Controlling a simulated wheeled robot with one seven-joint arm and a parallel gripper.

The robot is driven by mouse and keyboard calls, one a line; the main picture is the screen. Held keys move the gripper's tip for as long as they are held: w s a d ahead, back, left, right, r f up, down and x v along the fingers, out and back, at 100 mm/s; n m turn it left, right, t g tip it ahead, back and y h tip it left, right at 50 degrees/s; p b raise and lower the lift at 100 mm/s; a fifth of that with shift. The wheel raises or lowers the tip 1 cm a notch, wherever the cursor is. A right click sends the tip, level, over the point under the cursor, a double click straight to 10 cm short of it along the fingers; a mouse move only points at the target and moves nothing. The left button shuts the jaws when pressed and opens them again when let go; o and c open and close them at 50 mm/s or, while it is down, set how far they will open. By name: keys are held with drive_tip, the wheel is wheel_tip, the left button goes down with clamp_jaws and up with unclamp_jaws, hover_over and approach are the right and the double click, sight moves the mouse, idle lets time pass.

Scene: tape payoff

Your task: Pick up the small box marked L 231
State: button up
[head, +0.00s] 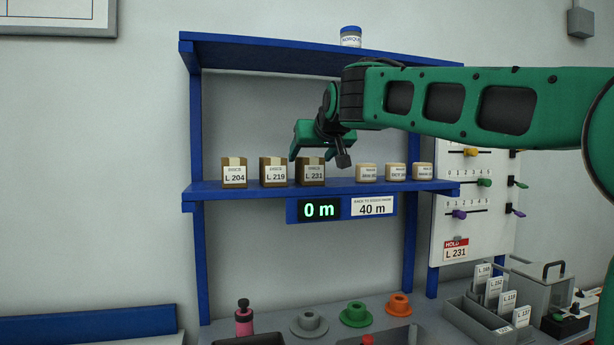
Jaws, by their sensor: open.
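The small brown box marked L 231 (312,176) stands upright on the blue middle shelf (240,190), the rightmost of three boxes with DISCS labels. My gripper (318,158) is open, with its green and dark fingers at and just above the top of the L 231 box. It partly covers the box's upper part. I cannot tell from this one view whether the fingers are around the box or in front of it, or whether they touch it.
Boxes marked L 204 (234,173) and L 219 (273,172) stand to the left. Several paler small boxes (395,172) stand to the right. A blue top shelf (270,52) is above. A display (319,210) reads 0 m. A red HOLD tag (456,250) also reads L 231.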

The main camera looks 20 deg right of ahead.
drive_tip(key=x, duration=0.3)
drive_tip(key=c, duration=1.3)
drive_tip(key=shift+s, duration=0.1)
drive_tip(key=shift+r, duration=0.15)
